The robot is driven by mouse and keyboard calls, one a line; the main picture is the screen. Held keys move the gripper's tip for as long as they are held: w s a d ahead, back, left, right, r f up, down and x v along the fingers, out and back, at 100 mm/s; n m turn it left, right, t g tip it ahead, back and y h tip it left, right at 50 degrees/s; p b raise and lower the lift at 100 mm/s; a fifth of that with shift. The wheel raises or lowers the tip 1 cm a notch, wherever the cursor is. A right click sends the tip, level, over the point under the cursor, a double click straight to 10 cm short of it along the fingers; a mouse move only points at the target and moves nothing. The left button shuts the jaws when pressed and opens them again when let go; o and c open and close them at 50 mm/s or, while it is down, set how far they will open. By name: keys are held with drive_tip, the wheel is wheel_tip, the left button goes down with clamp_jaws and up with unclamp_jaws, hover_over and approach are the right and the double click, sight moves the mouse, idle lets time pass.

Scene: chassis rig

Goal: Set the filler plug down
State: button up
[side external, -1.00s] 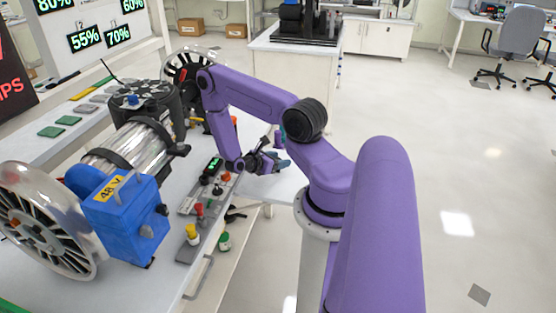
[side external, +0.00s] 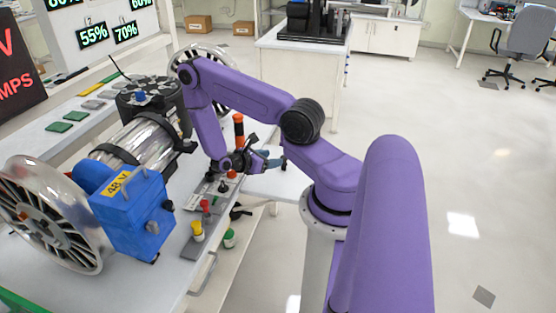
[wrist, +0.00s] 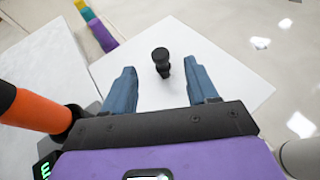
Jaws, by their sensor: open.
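The filler plug, a small black piece with a round knob on top (wrist: 161,57), stands on a white surface (wrist: 215,95) in the wrist view. My gripper (wrist: 160,84) has its two blue fingers spread, one on each side of the plug's line, with clear gaps to it. The plug appears just beyond or between the fingertips; the exact depth is hard to tell. In the side view my gripper (side external: 271,158) is low over the white side surface (side external: 285,185), and a small dark upright piece (side external: 284,164), likely the plug, shows by its fingertips.
An orange and black cylinder (side external: 238,130) stands close to my gripper; it also shows at left in the wrist view (wrist: 35,109). A grey control panel (side external: 195,242) with coloured knobs and the blue 48 V box (side external: 132,215) are on the bench.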

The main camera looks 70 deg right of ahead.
idle(0.4)
drive_tip(key=shift+s+d+r+m+y, duration=0.1)
drive_tip(key=shift+s+r+m+y, duration=0.15)
drive_tip(key=shift+m, duration=0.35)
drive_tip(key=s+r+m+g+y, duration=0.3)
drive_tip(key=m+y, duration=0.3)
drive_tip(key=m, duration=0.2)
wheel_tip(320, 180, up, 9)
drive_tip(key=m+t+y, duration=0.5)
drive_tip(key=m+t, duration=0.5)
drive_tip(key=m, duration=1)
hover_over(284, 163)
drive_tip(key=shift+m, duration=0.3)
drive_tip(key=f, duration=0.7)
drive_tip(key=d+f, duration=0.1)
drive_tip(key=f, duration=0.3)
drive_tip(key=shift+w+f, duration=0.35)
drive_tip(key=shift+w, duration=0.05)
drive_tip(key=shift+s+f, duration=0.15)
drive_tip(key=shift+f, duration=1.15)
drive_tip(key=shift+s+f, duration=0.1)
drive_tip(key=shift+f, duration=1.2)
